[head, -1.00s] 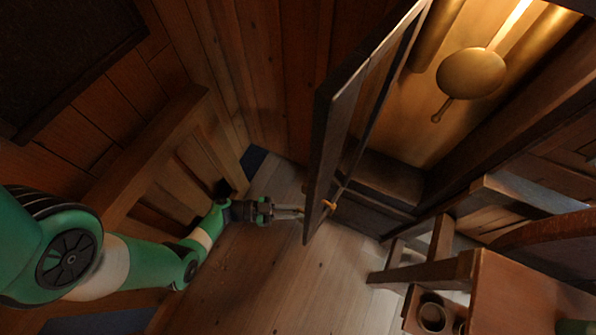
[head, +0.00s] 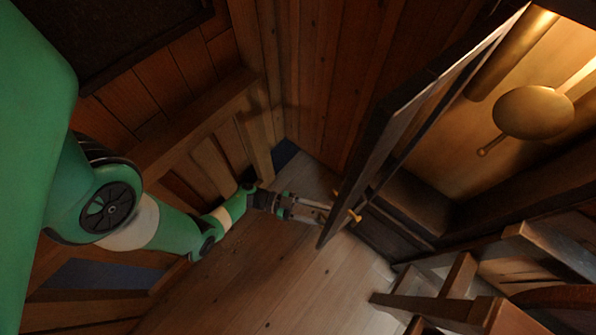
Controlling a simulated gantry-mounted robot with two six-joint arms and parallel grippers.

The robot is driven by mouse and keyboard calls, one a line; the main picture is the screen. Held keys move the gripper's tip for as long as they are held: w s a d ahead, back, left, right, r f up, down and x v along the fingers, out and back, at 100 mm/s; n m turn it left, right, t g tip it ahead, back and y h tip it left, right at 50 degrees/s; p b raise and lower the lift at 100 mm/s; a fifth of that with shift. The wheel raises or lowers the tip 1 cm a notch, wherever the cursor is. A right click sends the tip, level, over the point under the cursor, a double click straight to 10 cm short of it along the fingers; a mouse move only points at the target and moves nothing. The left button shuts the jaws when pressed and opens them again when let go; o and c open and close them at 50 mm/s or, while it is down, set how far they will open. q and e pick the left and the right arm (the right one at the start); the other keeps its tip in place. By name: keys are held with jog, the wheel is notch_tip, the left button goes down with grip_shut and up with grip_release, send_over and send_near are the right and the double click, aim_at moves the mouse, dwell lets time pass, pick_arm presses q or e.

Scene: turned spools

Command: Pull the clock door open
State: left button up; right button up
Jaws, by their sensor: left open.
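The clock door (head: 385,140) is a dark-framed panel that stands swung out from the clock case (head: 385,240), seen nearly edge-on. Inside the lit case hangs a brass pendulum bob (head: 533,112). A small brass-coloured handle (head: 355,216) shows at the door's lower part. My left gripper (head: 325,211) is open, its fingers pointing right at the door's lower free edge, close to the handle. Part of the fingertips is hard to make out against the door, so I cannot tell whether they touch it. My right gripper is out of view.
Wooden furniture with legs (head: 460,270) stands at lower right, near the case. A panelled wooden wall (head: 320,70) rises behind the door. A low wooden panel (head: 205,150) stands left, beside my arm. The plank floor (head: 270,275) below the gripper is clear.

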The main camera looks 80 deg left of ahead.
pick_arm(q)
jog(key=v, duration=1.1)
jog(key=shift+s, duration=0.2)
jog(key=shift+a, duration=0.1)
